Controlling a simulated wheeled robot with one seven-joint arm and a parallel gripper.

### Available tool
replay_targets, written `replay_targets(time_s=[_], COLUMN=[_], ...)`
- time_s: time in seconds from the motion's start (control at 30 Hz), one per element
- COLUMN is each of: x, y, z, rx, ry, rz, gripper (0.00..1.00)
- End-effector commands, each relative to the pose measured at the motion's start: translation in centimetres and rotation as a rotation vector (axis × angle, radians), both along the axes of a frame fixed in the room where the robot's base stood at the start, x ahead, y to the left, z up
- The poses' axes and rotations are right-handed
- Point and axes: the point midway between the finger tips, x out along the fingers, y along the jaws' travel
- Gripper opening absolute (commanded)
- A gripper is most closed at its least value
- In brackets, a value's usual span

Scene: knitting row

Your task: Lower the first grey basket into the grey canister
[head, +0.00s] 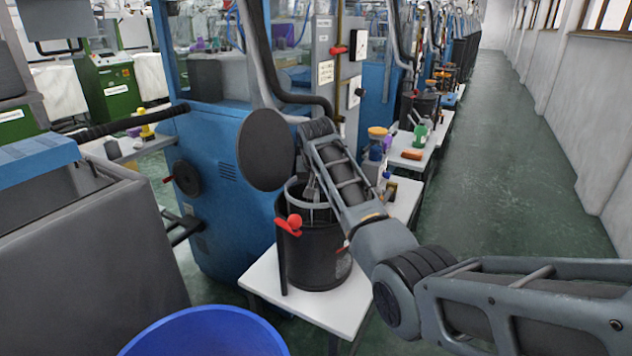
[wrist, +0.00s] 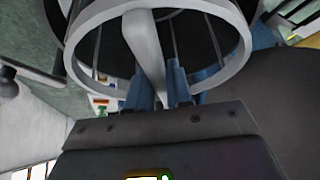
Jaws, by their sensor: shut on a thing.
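The dark grey canister (head: 318,262) stands upright on a small white table, with its round lid (head: 265,150) swung up and a red knob (head: 294,221) at its front. The grey basket (head: 318,213) shows as a pale ring with upright bars at the canister's mouth. Its lower part is hidden behind the canister wall, and I cannot tell how deep it sits. My gripper (head: 312,182) is above the mouth, shut on the basket. In the wrist view the fingers (wrist: 160,88) close on the central stem of the basket (wrist: 240,62), inside its ring.
The white table (head: 262,282) has little bare room around the canister. A blue machine (head: 230,215) stands close behind at the left. A blue tub (head: 205,335) is in the foreground, beside a grey bin (head: 95,265). The aisle floor (head: 505,170) at the right is clear.

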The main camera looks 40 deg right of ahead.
Motion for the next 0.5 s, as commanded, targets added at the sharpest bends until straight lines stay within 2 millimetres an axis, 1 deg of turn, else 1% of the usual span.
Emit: replay_targets(time_s=[0.03, 0.5], x=[0.0, 0.1], y=[0.0, 0.0], z=[-0.7, -4.9], rx=[0.000, -0.001], ry=[0.000, -0.001], rz=[0.000, 0.000], gripper=[0.00, 0.00])
